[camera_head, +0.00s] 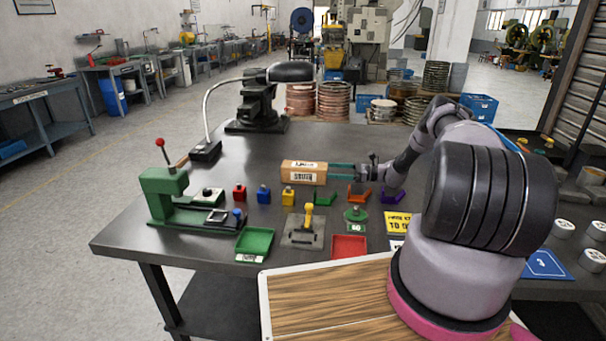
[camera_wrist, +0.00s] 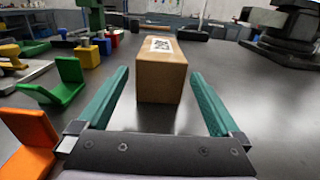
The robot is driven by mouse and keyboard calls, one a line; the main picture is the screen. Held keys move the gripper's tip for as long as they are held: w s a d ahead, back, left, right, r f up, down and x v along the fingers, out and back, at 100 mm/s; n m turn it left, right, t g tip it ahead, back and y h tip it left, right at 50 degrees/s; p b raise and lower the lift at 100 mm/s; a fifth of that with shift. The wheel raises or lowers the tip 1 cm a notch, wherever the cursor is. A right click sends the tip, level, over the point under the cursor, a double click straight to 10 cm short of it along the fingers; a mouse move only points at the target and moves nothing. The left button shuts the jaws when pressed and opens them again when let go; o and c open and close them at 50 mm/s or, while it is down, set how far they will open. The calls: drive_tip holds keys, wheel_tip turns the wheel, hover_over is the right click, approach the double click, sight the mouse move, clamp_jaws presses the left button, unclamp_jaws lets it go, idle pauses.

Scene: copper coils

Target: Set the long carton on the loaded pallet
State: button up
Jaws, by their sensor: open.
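The long carton (camera_head: 304,172) is a brown box with white printed labels. It lies flat on the dark table (camera_head: 140,228), near the table's middle. In the wrist view the carton (camera_wrist: 162,80) points away from me, its near end facing my gripper. My gripper (camera_wrist: 160,72) has green fingers and is open. The fingers stand either side of the carton's near end, with a gap on each side. In the head view my gripper (camera_head: 336,171) is at the carton's right end. Copper coils (camera_head: 333,101) stand stacked on the floor behind the table; I cannot tell which pallet is meant.
Coloured blocks (camera_head: 263,194), a green press (camera_head: 165,190) and small trays (camera_head: 349,246) lie on the near side of the table. Small angled holders (camera_head: 359,193) sit close to my arm. A black stand (camera_head: 258,105) is at the far left. Blue crates (camera_head: 480,106) stand behind.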

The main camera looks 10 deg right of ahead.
sight(309, 165)
drive_tip(key=x, duration=0.5)
drive_tip(key=shift+w+a+r, duration=0.1)
drive_tip(key=shift+a, duration=0.15)
drive_tip(key=shift+r+x, duration=0.15)
drive_tip(key=shift+x, duration=1.15)
drive_tip(key=shift+r+x, duration=0.1)
drive_tip(key=shift+x, duration=1.2)
drive_tip(key=shift+c, duration=0.3)
